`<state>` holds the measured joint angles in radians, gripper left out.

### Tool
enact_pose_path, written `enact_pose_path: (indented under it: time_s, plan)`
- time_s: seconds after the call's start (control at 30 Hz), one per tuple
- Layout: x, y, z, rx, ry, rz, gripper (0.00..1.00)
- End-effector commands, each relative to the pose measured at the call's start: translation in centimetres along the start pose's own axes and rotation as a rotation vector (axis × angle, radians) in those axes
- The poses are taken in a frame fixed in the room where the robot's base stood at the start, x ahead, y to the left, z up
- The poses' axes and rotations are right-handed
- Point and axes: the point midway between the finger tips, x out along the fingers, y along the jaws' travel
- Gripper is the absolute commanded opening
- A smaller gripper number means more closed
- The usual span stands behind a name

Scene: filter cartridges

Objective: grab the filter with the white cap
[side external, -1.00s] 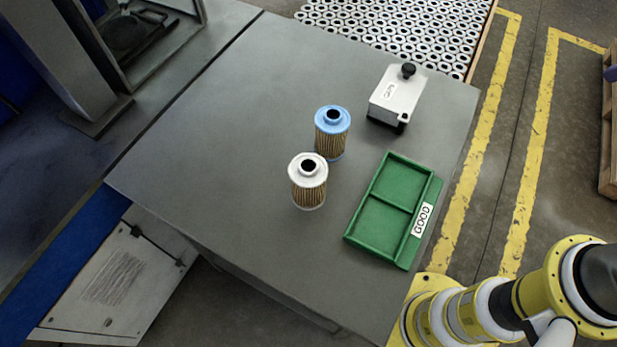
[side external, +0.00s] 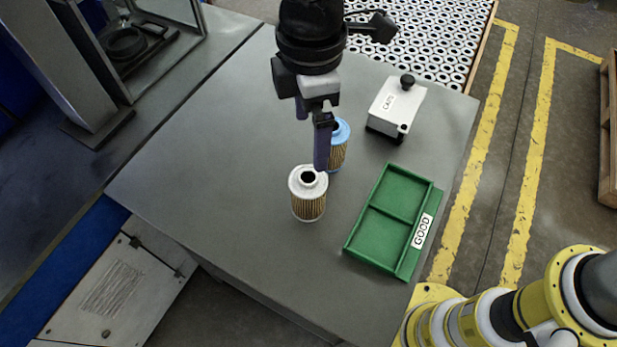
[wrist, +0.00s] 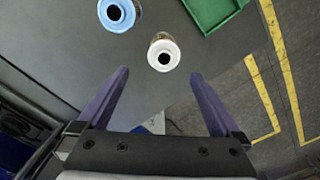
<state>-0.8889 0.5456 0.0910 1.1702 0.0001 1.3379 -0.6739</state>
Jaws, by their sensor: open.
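The filter with the white cap (side external: 308,193) stands upright on the grey table, with a dark hole in its cap and a tan pleated body. It also shows in the wrist view (wrist: 163,54), ahead of the fingertips and between their lines. The filter with the blue cap (side external: 340,146) stands upright just behind it, partly hidden by my gripper; it shows at the upper left of the wrist view (wrist: 119,14). My gripper (side external: 322,168) is open and empty. Its two purple fingers (wrist: 160,75) are spread apart in the wrist view, and the white-capped filter is not between them.
A green two-part tray (side external: 375,238) labelled GOOD lies to the right of the filters. A white box with a black knob (side external: 397,105) stands behind the tray. Many small rings (side external: 440,45) fill a pallet beyond the table. The table's left side is clear.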

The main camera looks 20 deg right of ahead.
Motion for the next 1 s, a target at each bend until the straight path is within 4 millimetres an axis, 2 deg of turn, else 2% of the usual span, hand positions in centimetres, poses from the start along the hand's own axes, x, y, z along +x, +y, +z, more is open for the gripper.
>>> enact_pose_path:
  time_s: [0.17, 0.43, 0.77, 1.0]
  plan:
    - [1.6, -0.5, -0.3, -0.011, -0.001, -0.001, 1.0]
    - [6.6, -0.5, -0.3, -0.009, -0.001, -0.001, 1.0]
    - [9.3, -0.6, -0.4, -0.009, 0.0, 0.0, 1.0]
    - [12.6, -0.9, -0.7, -0.008, 0.0, 0.001, 1.0]
